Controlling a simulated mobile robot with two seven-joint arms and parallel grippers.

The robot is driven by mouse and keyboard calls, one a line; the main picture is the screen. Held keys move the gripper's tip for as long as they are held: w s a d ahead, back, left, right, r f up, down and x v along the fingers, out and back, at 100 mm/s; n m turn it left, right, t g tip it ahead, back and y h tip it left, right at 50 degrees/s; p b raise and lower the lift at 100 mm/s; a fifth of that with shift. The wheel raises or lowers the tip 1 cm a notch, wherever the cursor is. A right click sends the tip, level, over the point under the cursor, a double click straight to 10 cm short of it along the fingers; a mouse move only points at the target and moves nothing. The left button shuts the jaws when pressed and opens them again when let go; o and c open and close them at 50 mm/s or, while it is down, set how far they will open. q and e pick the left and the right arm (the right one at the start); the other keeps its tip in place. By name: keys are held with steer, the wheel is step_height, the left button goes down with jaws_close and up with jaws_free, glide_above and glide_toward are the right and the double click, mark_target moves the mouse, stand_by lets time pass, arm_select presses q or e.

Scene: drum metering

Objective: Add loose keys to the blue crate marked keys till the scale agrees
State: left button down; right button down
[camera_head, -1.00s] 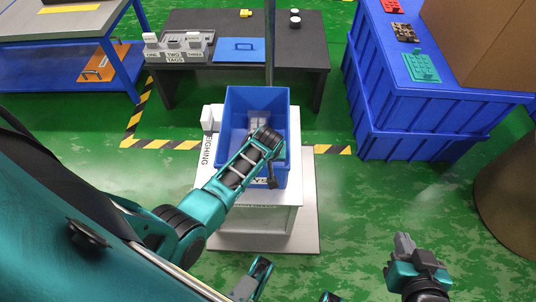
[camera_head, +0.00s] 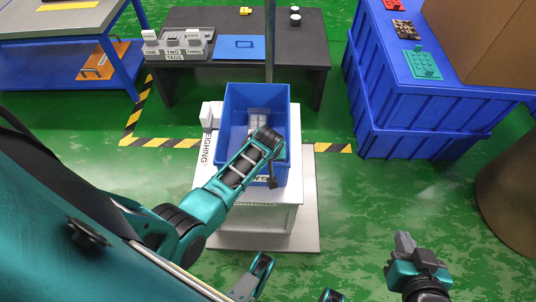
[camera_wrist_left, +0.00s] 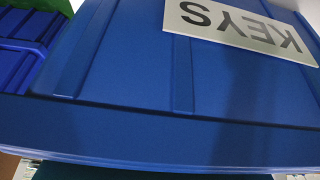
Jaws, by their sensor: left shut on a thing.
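The blue crate (camera_head: 231,125) stands on the white weighing table (camera_head: 299,150). Its keys label shows upside down in the left wrist view (camera_wrist_left: 240,27), where the crate's wall fills most of the picture. Small pale grey pieces (camera_head: 258,114) lie on the crate floor; I cannot tell what they are. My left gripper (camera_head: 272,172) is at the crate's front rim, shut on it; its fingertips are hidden. My right gripper (camera_head: 404,246) is over the floor to the right, apart from everything, its grey fingers close together and empty. No scale reading is legible.
A dark table (camera_head: 340,59) at the back bears a tag holder (camera_head: 175,45) marked one, two and three, and a blue panel (camera_head: 238,47). Large blue bins (camera_head: 420,120) stand at right, a brown drum (camera_head: 510,190) nearer. Green floor is free between the weighing table and bins.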

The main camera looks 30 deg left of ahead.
arm_select(q)
steer(key=shift+f+b, duration=0.5)
steer(key=shift+f, duration=0.2)
arm_select(e)
steer(key=shift+f, duration=0.55)
arm_select(q)
steer(key=c, duration=0.8)
jaws_free()
steer(key=shift+c, duration=0.2)
